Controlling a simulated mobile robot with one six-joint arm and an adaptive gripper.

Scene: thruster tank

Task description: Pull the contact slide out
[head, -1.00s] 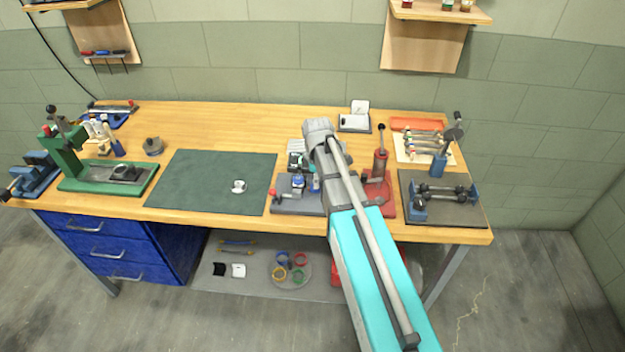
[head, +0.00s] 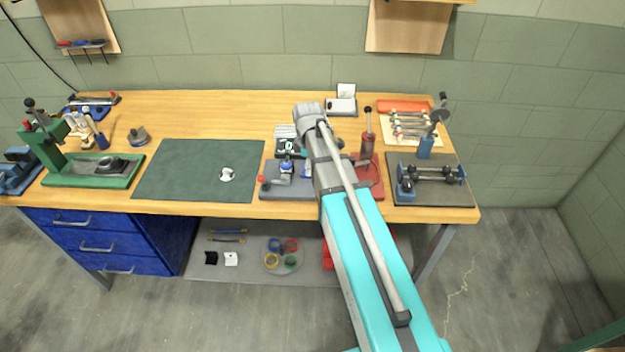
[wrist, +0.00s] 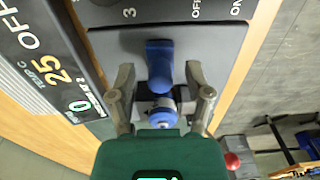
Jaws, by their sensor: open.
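In the wrist view, my gripper (wrist: 159,70) is open, its two grey fingers on either side of a blue upright piece (wrist: 160,56) on a dark grey plate (wrist: 112,42). A gap shows on both sides. Below the blue piece is a silver and blue round part (wrist: 163,112) between the fingers. I cannot tell for sure which part is the contact slide. A green housing at the bottom hides what lies beneath it. In the head view, the grey plate (head: 283,192) carries small blue and metal parts (head: 286,167); my arm hides part of it.
A display panel (wrist: 45,50) stands beside the plate. A red knob (head: 264,181) is at the plate's left. A red press (head: 367,155) stands close right of my arm, and a dumbbell-like fixture (head: 432,175) beyond. A green mat (head: 190,175) at left is mostly clear.

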